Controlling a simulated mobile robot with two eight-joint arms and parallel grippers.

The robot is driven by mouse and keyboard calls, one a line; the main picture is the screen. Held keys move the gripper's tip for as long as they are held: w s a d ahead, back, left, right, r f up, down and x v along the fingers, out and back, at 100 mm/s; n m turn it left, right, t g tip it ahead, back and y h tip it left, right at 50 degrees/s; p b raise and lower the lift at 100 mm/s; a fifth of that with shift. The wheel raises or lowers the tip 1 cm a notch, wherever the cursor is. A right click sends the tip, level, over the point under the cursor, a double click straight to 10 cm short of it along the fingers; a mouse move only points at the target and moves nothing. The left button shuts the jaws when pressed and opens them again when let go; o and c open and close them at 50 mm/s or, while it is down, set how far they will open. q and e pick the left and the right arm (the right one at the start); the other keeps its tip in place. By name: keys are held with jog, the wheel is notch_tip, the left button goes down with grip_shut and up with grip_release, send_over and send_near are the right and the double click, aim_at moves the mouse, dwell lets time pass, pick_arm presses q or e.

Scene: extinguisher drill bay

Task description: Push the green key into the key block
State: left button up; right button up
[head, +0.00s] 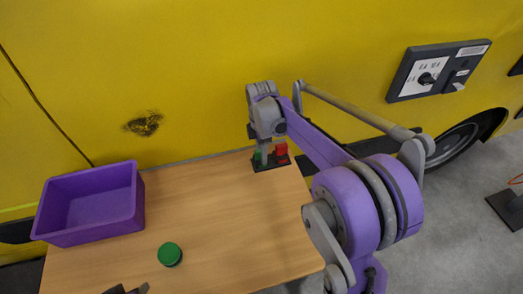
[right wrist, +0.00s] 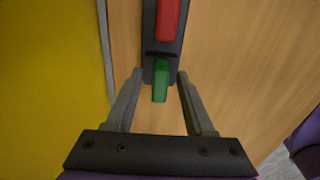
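The dark key block (head: 272,166) stands at the far right end of the wooden table. It carries a red key (head: 281,149) and a green key (head: 257,157). In the right wrist view the green key (right wrist: 160,82) sits at the block's near end, beyond a dark slot, with the red key (right wrist: 167,18) farther off. My right gripper (head: 262,150) points down over the green key. Its two fingers stand apart on either side of that key, with gaps showing on both sides. How deep the green key sits is unclear. A dark tip, probably my left gripper (head: 127,290), shows at the bottom edge.
A purple open bin (head: 92,203) stands at the table's left. A round green-topped object (head: 169,254) is near the front. The middle of the table (head: 205,205) is clear. A yellow vehicle side (head: 200,70) rises close behind the table.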

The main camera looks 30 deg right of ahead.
pick_arm(q)
jog(key=shift+w+r+p, duration=0.1)
jog(key=shift+r+p, duration=0.25)
jog(key=shift+r, duration=0.1)
pick_arm(e)
notch_tip(320, 180, up, 11)
pick_arm(q)
jog(key=shift+r, duration=0.25)
jog(key=shift+w+r+p, duration=0.1)
jog(key=shift+r+p, duration=0.1)
jog(key=shift+p, duration=0.15)
pick_arm(e)
jog(key=s+a+f+m+t, duration=0.1)
jog(key=s+a+f+m, duration=0.2)
jog(key=s+m, duration=0.2)
jog(key=s+a+f+m+t, duration=0.2)
jog(key=s+a+f+m, duration=0.1)
jog(key=s, duration=0.5)
jog(key=s+a+f+m+t, duration=0.2)
jog(key=s+a+f+m, duration=0.1)
jog(key=s+m, duration=0.3)
jog(key=shift+s+a+m, duration=0.4)
jog(key=shift+s+a, duration=0.25)
jog(key=shift+s, duration=0.15)
jog(key=shift+s+a+f+m, duration=0.15)
jog(key=shift+s+f+m, duration=0.15)
